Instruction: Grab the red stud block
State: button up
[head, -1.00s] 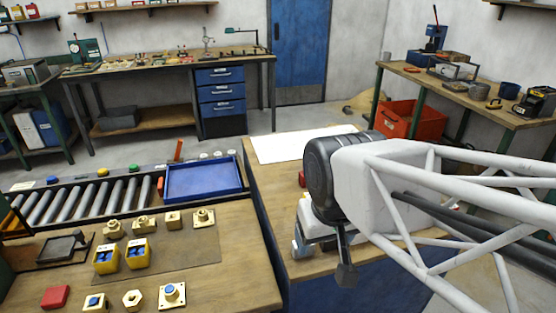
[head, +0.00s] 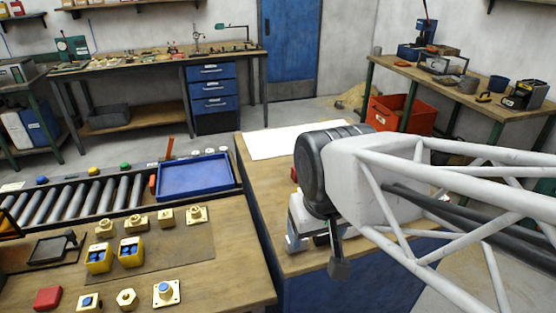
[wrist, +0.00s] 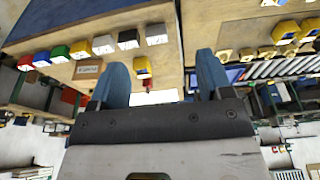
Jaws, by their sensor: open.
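A flat red block (head: 48,298) lies at the front left of the near bench in the head view. A small red piece (head: 294,174) shows beside my arm on the second bench, mostly hidden. A small red shape (wrist: 147,85) shows between my fingers in the wrist view, near a yellow-and-white piece. A red block (wrist: 25,62) ends a coloured row there. I cannot tell which is the red stud block. My gripper (wrist: 162,62) is open, its two blue fingers apart with nothing held. In the head view it is over the second bench, partly hidden by my arm.
The near bench holds several brass fittings, yellow bins (head: 131,252) and a dark stand (head: 50,250). Behind them are a roller conveyor (head: 85,200) and a blue tray (head: 194,177). A white sheet (head: 280,141) lies on the second bench's far part, which is otherwise mostly clear.

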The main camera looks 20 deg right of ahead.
jog(key=shift+c, duration=0.2)
jog(key=n+g, duration=0.3)
jog(key=n, duration=1.6)
send_over(298, 162)
notch_tip(298, 162, down, 12)
jog(key=shift+f, duration=0.25)
jog(key=shift+w+d+f, duration=0.25)
jog(key=shift+w+f, duration=0.15)
jog(key=shift+f, duration=1.3)
